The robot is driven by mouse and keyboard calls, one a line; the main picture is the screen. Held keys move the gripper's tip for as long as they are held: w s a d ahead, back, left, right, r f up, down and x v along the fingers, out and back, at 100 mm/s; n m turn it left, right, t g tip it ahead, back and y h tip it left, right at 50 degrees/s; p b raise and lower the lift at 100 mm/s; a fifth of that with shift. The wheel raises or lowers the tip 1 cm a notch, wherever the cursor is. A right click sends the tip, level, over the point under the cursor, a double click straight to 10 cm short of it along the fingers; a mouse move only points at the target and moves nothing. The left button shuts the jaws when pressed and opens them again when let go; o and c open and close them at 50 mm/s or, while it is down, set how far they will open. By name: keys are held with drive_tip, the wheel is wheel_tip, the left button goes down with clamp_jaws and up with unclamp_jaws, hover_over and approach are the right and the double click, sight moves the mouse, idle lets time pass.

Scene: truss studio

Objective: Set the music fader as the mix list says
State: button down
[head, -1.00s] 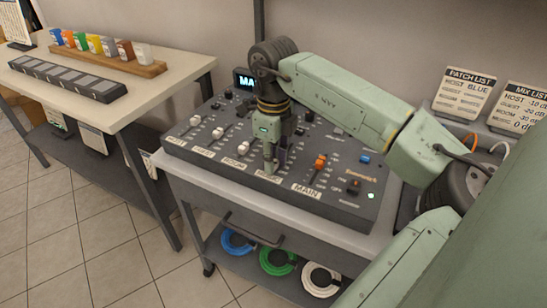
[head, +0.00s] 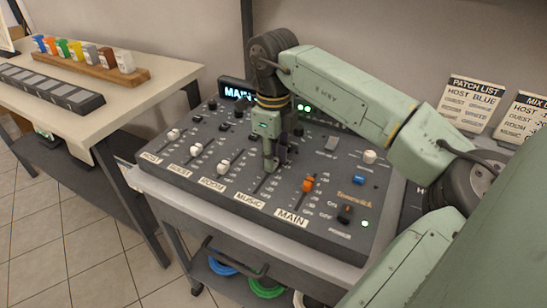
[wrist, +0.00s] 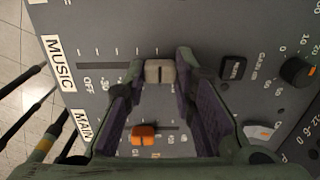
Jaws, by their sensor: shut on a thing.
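The mixing desk (head: 215,190) has a row of faders labelled along its front edge. In the wrist view the pale grey music fader cap (wrist: 159,71) sits between my gripper's fingertips (wrist: 160,65), which are shut on it. It stands partway along its slot, well away from the OFF end by the MUSIC label (wrist: 60,62). In the head view my gripper (head: 270,168) reaches down over the music slot and hides the cap. The mix list (head: 525,118) stands at the right; its right side is cut off, and the music value cannot be read.
The orange main fader (head: 308,184) is right of my gripper, also seen in the wrist view (wrist: 144,135). The white room fader (head: 223,167) is to its left. A patch list (head: 471,103) stands behind. A side table (head: 150,92) holds coloured blocks on a wooden rack.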

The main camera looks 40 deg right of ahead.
drive_tip(key=shift+a, duration=0.1)
drive_tip(key=c, duration=1.3)
unclamp_jaws()
wheel_tip(320, 180, up, 12)
drive_tip(key=shift+a, duration=0.1)
